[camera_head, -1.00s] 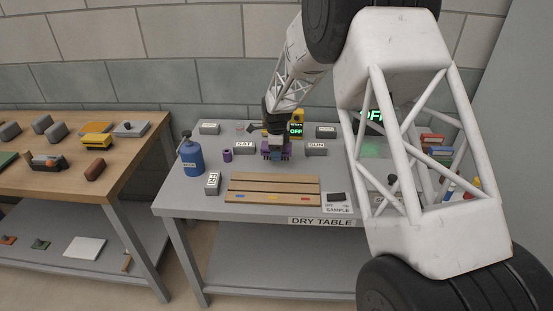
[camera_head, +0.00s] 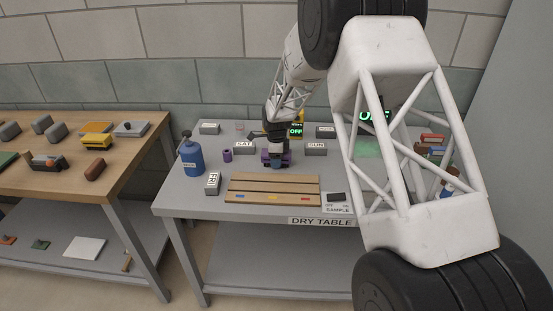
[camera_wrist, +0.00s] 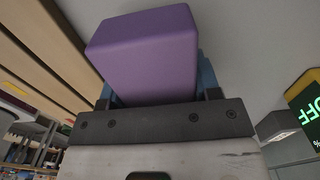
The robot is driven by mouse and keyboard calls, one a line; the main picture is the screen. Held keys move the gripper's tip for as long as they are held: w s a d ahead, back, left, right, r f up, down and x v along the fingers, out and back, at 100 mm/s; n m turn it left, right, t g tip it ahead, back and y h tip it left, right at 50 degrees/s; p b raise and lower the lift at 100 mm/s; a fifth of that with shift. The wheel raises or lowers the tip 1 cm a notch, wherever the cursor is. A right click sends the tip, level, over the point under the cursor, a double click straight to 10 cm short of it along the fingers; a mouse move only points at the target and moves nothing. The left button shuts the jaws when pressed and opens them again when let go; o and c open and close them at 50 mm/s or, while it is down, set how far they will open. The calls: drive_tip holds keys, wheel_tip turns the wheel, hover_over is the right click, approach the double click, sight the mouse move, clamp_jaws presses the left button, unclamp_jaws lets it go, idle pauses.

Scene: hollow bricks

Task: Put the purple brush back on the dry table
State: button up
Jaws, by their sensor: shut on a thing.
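The purple brush shows as a purple block (camera_wrist: 145,50) filling the top middle of the wrist view. My gripper (camera_wrist: 155,75) is shut on it, with blue fingers on either side. In the head view my gripper (camera_head: 277,160) is low over the grey dry table (camera_head: 200,206), behind the wooden slatted rack, with a little purple (camera_head: 265,154) showing at it. I cannot tell whether the brush touches the tabletop. Its underside is hidden.
The wooden rack (camera_head: 272,188) lies just in front. A SAT block (camera_head: 244,148) stands left and a SUN block (camera_head: 315,149) right. A blue bottle (camera_head: 190,158), a small purple cylinder (camera_head: 227,156) and a FRI block (camera_head: 212,183) are farther left. An OFF display (camera_head: 296,131) stands behind.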

drive_tip(key=shift+f, duration=0.1)
drive_tip(key=o, duration=1.1)
wheel_tip(320, 180, up, 12)
drive_tip(key=shift+r, duration=0.1)
idle(0.9)
